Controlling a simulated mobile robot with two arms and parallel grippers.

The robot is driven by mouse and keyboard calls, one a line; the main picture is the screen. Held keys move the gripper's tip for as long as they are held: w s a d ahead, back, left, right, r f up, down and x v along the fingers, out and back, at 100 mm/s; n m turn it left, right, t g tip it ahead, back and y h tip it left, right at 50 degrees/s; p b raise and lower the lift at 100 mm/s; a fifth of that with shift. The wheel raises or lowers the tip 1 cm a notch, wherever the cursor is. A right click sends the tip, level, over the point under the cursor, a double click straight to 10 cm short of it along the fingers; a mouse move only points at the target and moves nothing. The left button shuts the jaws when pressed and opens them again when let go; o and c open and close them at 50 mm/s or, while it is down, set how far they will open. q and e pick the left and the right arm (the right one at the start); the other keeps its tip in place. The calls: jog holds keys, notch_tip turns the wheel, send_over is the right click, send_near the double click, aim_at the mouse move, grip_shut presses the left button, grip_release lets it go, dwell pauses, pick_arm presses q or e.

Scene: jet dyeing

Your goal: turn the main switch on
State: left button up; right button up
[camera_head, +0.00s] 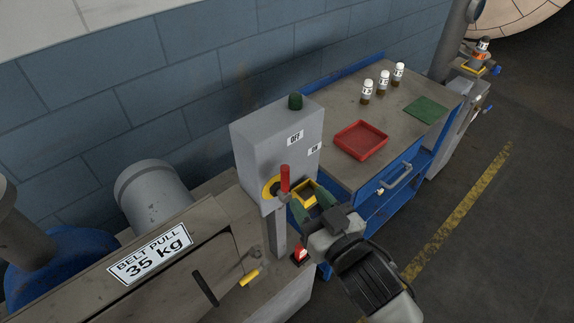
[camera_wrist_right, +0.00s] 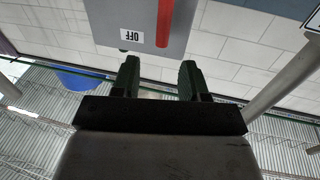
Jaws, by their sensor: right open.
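The main switch is on a grey box (camera_head: 262,152) with a green lamp (camera_head: 295,101) on top. Its red handle (camera_head: 285,179) stands upright by a yellow disc (camera_head: 267,189). An OFF label (camera_head: 295,138) and an ON label (camera_head: 315,149) are on the box. My right gripper (camera_head: 306,197) is open just right of the handle, its green fingers apart. In the right wrist view, the red handle (camera_wrist_right: 165,24) and OFF label (camera_wrist_right: 132,36) lie beyond the open fingertips (camera_wrist_right: 158,68), with nothing held between them. My left gripper is out of view.
A workbench (camera_head: 330,105) right of the box holds a red tray (camera_head: 361,139), several small bottles (camera_head: 383,80) and a green mat (camera_head: 426,109). A machine with a belt-pull sign (camera_head: 150,254) is at lower left. Floor is open at right.

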aim_at(288, 175)
jog(key=p+x, duration=0.2)
jog(key=x, duration=0.6)
jog(key=shift+s+a, duration=0.1)
jog(key=shift+s, duration=0.05)
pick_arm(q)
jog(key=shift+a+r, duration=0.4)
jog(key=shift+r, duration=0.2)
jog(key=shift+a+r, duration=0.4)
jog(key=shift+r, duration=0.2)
pick_arm(e)
jog(key=shift+w+a+f, duration=0.1)
jog(key=shift+w+a, duration=0.15)
jog(key=shift+w, duration=0.25)
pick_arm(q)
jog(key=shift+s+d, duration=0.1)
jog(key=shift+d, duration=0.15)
pick_arm(e)
grip_shut()
